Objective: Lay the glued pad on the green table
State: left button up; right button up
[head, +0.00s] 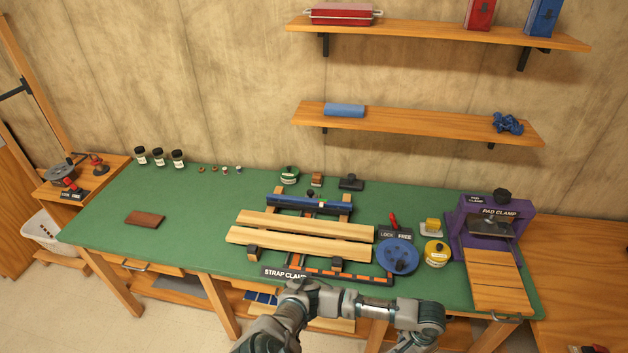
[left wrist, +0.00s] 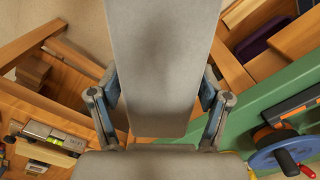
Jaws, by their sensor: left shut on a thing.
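My left gripper (left wrist: 160,95) shows in the left wrist view with its two blue-tipped fingers on either side of a flat grey slab (left wrist: 160,50). The slab looks like the pad, held between the fingers and running up out of the picture; any glued edge cannot be made out. The left gripper is outside the head view. The green table (head: 195,232) spans the middle of the head view, and its edge (left wrist: 240,122) runs along the right of the left wrist view, apart from the slab. My right gripper is not in view.
The green table's left part is mostly clear around a brown flat piece (head: 145,218). The strap clamp (head: 350,278) with two boards fills the middle. A blue disc (head: 398,258), a yellow tub (head: 437,254) and the purple pad clamp (head: 455,235) stand at the right.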

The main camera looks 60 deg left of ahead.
aim_at(201, 228)
jog(key=k+j, duration=0.2)
jog(key=j, duration=0.15)
jog(key=k+j, duration=0.2)
jog(key=j, duration=0.15)
jog(key=k+j, duration=0.2)
jog(key=j, duration=0.15)
jog(key=k+j, duration=0.15)
jog(key=j, duration=0.25)
jog(key=k+j, duration=0.2)
jog(key=j, duration=0.15)
jog(key=k+j, duration=0.15)
jog(key=j, duration=0.2)
jog(key=k+j, duration=0.1)
jog(key=j, duration=0.25)
jog(key=k+j, duration=0.15)
jog(key=j, duration=0.15)
jog(key=k+j, duration=0.1)
jog(key=j, duration=0.65)
jog(key=i+j, duration=0.15)
jog(key=j, duration=0.25)
